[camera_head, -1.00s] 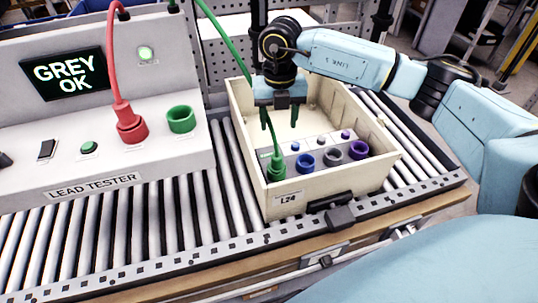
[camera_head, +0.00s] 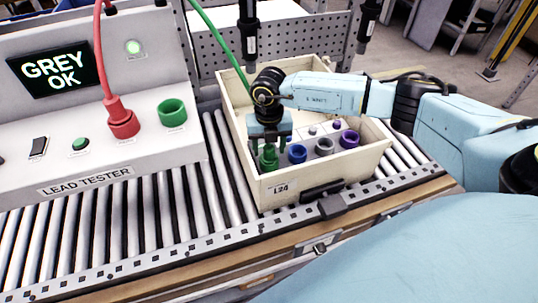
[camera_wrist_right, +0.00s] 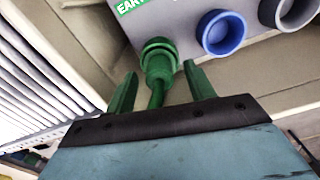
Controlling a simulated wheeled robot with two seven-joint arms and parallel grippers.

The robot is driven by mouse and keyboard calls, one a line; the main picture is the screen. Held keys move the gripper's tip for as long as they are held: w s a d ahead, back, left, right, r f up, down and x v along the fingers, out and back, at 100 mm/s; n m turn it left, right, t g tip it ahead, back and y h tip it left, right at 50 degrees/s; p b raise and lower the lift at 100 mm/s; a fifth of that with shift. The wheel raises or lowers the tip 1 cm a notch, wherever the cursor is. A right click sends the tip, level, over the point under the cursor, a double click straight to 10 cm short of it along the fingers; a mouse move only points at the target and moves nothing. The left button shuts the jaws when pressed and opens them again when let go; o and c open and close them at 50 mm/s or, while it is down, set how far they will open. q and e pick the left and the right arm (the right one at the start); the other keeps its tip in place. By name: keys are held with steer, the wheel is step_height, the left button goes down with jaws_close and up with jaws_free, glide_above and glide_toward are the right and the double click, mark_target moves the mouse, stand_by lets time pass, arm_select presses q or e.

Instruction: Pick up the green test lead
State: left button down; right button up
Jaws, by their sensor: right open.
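The green test lead (camera_head: 269,157) has its plug end in the green socket at the left end of the socket row in the box; its cable rises to the upper left. In the wrist view the green plug (camera_wrist_right: 158,58) and its cable sit between my right gripper's fingers. My right gripper (camera_head: 270,148) is open just above the plug; in the wrist view its green fingertips (camera_wrist_right: 160,85) stand on either side of the lead, not closed on it. The arm hides part of the cable. My left gripper is not in view.
The cream box (camera_head: 322,178) stands on the roller conveyor (camera_head: 180,218). Blue (camera_head: 297,153), grey and purple sockets sit right of the green plug. The lead tester (camera_head: 100,150) stands at left, with a red plug (camera_head: 122,122) and an empty green socket (camera_head: 172,113).

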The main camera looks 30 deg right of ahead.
mark_target(269, 147)
steer(key=c, duration=1.1)
steer(key=shift+r, duration=0.1)
step_height(269, 147, up, 10)
